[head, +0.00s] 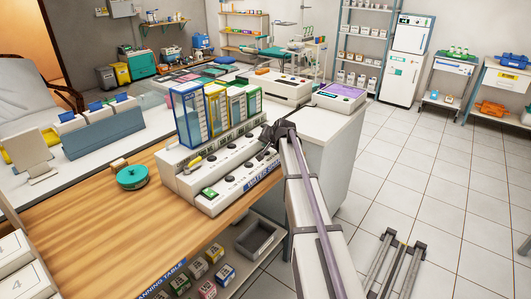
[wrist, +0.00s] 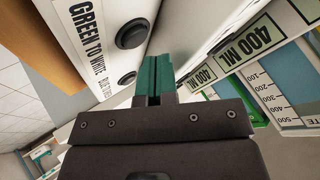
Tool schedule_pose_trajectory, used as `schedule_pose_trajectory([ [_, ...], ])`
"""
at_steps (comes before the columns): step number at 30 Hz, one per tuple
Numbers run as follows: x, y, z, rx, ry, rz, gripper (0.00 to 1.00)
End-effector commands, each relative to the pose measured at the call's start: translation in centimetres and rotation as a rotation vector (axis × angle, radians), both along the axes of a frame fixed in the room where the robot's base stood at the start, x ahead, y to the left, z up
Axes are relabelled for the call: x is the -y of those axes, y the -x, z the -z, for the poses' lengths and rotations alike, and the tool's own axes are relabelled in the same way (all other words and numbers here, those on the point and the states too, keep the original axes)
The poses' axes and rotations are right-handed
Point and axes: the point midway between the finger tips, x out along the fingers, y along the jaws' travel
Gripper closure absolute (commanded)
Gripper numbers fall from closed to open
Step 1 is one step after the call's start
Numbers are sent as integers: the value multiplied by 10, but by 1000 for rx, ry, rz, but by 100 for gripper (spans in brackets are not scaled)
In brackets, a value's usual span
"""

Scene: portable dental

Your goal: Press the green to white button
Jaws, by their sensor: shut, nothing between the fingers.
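The green to white button is a round black button (wrist: 131,33) beside the "GREEN TO WHITE" label (wrist: 88,38) on a white panel in the wrist view. My gripper (wrist: 158,62) is shut and empty, its green fingers close together. The fingertips appear just right of and below that button in the picture; I cannot tell whether they touch the panel. In the head view my gripper (head: 268,150) is at the right end of the white button console (head: 225,172).
A second black button (wrist: 127,78) sits lower in the wrist view, near the fingers. Tall coloured measuring containers (head: 215,108) stand behind the console; "400 ML" labels show beside the fingers. A green round object (head: 132,176) lies on the wooden tabletop (head: 110,222), whose front is clear.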

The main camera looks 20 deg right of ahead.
Motion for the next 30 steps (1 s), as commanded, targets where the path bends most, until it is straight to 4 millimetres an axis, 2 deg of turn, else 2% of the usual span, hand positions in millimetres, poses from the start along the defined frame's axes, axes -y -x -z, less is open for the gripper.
schedule_pose_trajectory([
  [30,0,0,10,0,0,0,100],
])
